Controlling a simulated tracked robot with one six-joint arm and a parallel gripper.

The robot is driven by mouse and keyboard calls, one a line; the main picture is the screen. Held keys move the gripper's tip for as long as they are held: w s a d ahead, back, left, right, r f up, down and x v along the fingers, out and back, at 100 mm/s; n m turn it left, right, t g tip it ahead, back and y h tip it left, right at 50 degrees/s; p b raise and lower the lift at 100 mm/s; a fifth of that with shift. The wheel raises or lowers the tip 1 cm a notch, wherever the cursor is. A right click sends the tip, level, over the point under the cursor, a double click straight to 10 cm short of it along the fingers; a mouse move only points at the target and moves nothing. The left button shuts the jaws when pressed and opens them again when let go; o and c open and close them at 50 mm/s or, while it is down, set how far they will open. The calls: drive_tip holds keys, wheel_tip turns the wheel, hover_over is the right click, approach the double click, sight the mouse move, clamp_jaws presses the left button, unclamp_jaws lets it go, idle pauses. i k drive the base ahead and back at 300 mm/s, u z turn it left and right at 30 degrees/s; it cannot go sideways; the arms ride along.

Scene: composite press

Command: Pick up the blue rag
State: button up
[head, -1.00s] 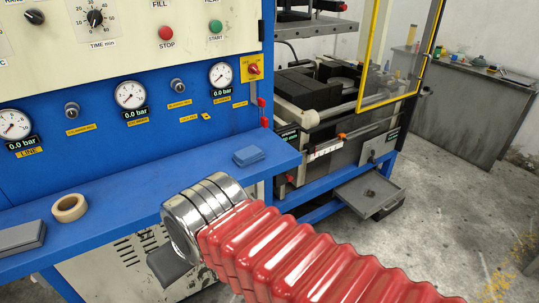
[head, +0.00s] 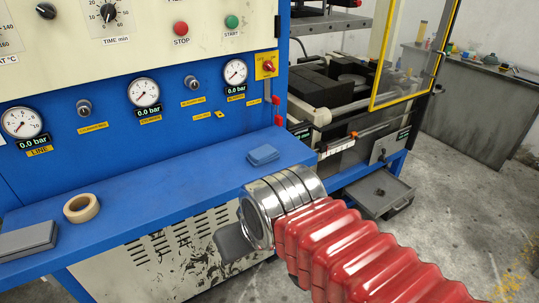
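The blue rag (head: 263,154) is a small folded pad. It lies on the blue ledge (head: 165,205) of the press, near the ledge's right end. My arm comes in from the lower right, with red bellows and a ringed metal end that stands in front of the ledge's front edge, below the rag in the picture. A dark grey shape shows under the metal end; I cannot tell whether it is part of my arm. No gripper fingers can be made out. Nothing touches the rag that I can see.
A roll of tape (head: 81,208) and a grey box (head: 28,240) lie on the ledge's left part. The gauge panel (head: 140,90) rises behind it. A yellow-framed guard (head: 405,103) and an open drawer (head: 376,194) are at right. The ledge between tape and rag is clear.

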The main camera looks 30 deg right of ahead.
sight(262, 156)
drive_tip(key=u, duration=0.05)
drive_tip(key=i, duration=1)
drive_tip(key=z, duration=0.05)
